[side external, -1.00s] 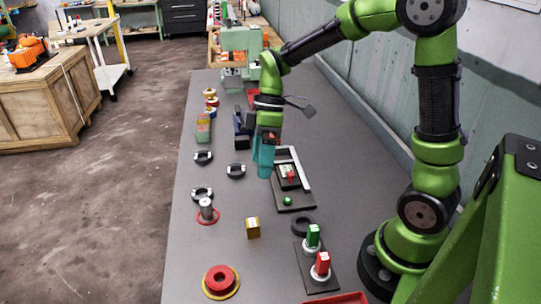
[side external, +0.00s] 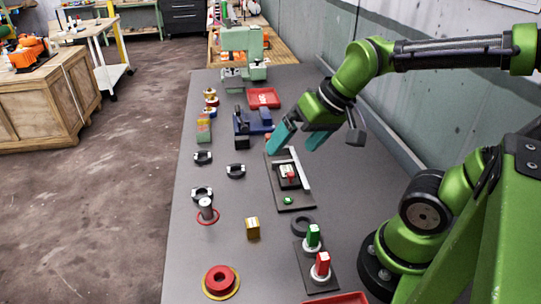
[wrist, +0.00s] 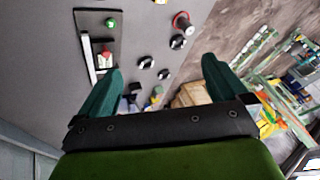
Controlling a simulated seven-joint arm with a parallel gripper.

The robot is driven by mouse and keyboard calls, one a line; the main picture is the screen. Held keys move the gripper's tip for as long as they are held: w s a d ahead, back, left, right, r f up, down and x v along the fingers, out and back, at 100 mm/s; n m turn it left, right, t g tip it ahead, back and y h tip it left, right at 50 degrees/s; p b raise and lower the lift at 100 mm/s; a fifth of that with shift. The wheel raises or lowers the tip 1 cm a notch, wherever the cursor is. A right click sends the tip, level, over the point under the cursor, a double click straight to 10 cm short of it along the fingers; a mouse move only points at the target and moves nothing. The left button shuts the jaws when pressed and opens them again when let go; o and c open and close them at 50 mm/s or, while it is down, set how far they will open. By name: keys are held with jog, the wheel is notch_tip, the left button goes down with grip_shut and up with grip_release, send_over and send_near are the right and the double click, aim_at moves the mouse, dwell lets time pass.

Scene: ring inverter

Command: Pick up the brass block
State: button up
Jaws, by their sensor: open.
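The brass block (side external: 252,228) is a small gold-yellow block standing on the grey table, left of the green and red switch posts in the side view. My gripper (side external: 297,142) is up above the table, over the far end of the black fixture plate, well beyond the block. Its two teal fingers are spread wide with nothing between them. In the wrist view the fingers (wrist: 160,82) show apart as well.
A black plate (side external: 300,202) with a white rail and a green button lies beyond the block. Green (side external: 313,237) and red (side external: 322,266) switches stand right.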

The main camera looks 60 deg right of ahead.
jog(key=shift+s+a+r+t, duration=0.35)
jog(key=shift+s+r+t, duration=0.3)
jog(key=shift+s, duration=0.2)
jog(key=shift+c, duration=0.3)
jog(key=shift+r, duration=0.35)
jog(key=shift+c, duration=1.3)
jog(key=shift+a, duration=0.1)
jog(key=c, duration=0.4)
